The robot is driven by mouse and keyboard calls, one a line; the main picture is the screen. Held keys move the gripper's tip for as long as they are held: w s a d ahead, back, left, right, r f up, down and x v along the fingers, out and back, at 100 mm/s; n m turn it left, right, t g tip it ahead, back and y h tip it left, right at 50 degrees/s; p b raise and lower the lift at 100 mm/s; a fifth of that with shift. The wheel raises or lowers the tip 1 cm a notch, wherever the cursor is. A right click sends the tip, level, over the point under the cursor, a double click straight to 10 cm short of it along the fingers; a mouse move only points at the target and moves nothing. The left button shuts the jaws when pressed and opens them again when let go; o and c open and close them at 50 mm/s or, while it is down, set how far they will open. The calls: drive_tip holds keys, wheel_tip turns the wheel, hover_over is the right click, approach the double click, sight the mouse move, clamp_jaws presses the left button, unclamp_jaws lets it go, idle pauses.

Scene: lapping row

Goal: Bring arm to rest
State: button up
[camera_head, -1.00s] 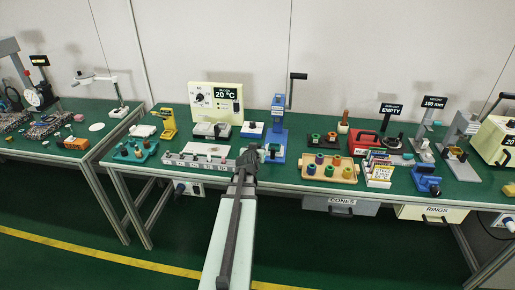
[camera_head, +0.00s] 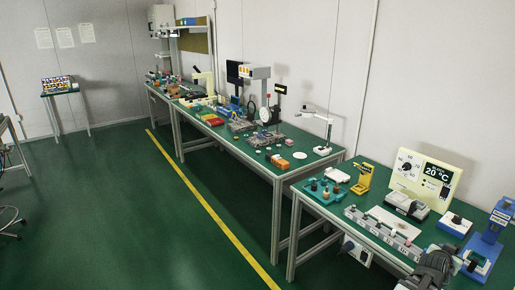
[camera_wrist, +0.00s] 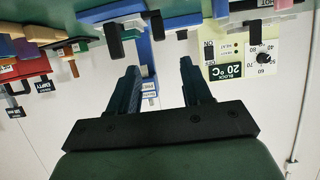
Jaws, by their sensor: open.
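My gripper (camera_wrist: 159,66) is open in the wrist view, with its two dark fingers apart. Nothing is between the fingertips; a blue stand (camera_wrist: 146,55) shows behind them. In the head view my arm's dark end (camera_head: 436,268) is at the lower right, over the front edge of the near bench (camera_head: 340,217). The fingers cannot be made out there. A grey rail with labelled blocks (camera_head: 382,231) lies just left of it.
A dial box reading 20 °C (camera_head: 427,178), a yellow stand (camera_head: 362,179), a teal tray (camera_head: 324,193) and a blue press (camera_head: 490,232) stand on the near bench. More benches run away to the left. The green floor (camera_head: 130,220) beside them is clear.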

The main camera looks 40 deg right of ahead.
drive_tip(key=w+a+f+n+t+y, duration=0.15)
drive_tip(key=w+a+f, duration=0.35)
drive_tip(key=w, duration=0.6)
drive_tip(key=w+a+f+n+t+y, duration=0.1)
drive_tip(key=w+a+f+n+y, duration=0.2)
drive_tip(key=w+a, duration=0.6)
drive_tip(key=w+a+f+n+t+y, duration=0.2)
drive_tip(key=w+a+f, duration=0.2)
drive_tip(key=w, duration=0.9)
drive_tip(key=w+a+f+n+g+y, duration=0.1)
drive_tip(key=w+a+f+n+y, duration=0.3)
drive_tip(key=a, duration=0.7)
drive_tip(key=w+a+f+n+h, duration=0.15)
drive_tip(key=w+a, duration=0.35)
drive_tip(key=a, duration=0.6)
drive_tip(key=w+a+f+n+g+y, duration=0.1)
drive_tip(key=w+a+f+n+y, duration=0.3)
drive_tip(key=a, duration=0.7)
drive_tip(key=s+a+f+n+g, duration=0.1)
drive_tip(key=a, duration=0.9)
drive_tip(key=s+a+f+n+g, duration=0.1)
drive_tip(key=s+a+f+g, duration=0.1)
drive_tip(key=a, duration=0.7)
drive_tip(key=s+f+g, duration=0.3)
drive_tip(key=s+f, duration=0.7)
drive_tip(key=s, duration=0.4)
drive_tip(key=s+f+g, duration=0.3)
drive_tip(key=s+f, duration=0.6)
drive_tip(key=s, duration=0.6)
drive_tip(key=shift+f, duration=0.35)
